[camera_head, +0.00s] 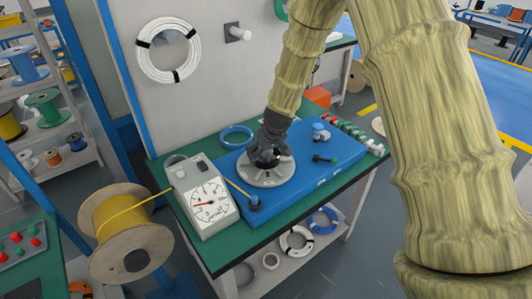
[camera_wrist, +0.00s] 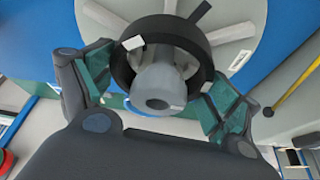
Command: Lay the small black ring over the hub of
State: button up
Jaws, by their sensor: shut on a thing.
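A light grey round disc with spokes (camera_head: 287,177) lies on the blue base on the green-topped table. It also fills the top of the wrist view (camera_wrist: 245,30). Its grey tapered hub (camera_wrist: 158,88) stands up from the middle. The small black ring (camera_wrist: 165,26), with pale marks on it, is around the hub in the wrist view; how high it sits along the hub I cannot tell. My gripper (camera_wrist: 156,78) has its teal-padded fingers on either side of the ring, shut on it. In the head view my gripper (camera_head: 264,155) is over the disc and hides hub and ring.
A white dial gauge (camera_head: 208,205) stands at the left of the blue base (camera_head: 340,150). A yellow strand runs from a large spool (camera_head: 125,225) toward a small blue post (camera_head: 255,203). Small knobs (camera_head: 321,134) stand right of the disc. A blue coil (camera_head: 236,135) lies behind.

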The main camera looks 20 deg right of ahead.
jog(key=shift+f, duration=0.3)
jog(key=o, duration=0.8)
jog(key=shift+c, duration=0.2)
jog(key=shift+r, duration=0.15)
jog(key=shift+r+p, duration=3)
jog(key=shift+r, duration=0.9)
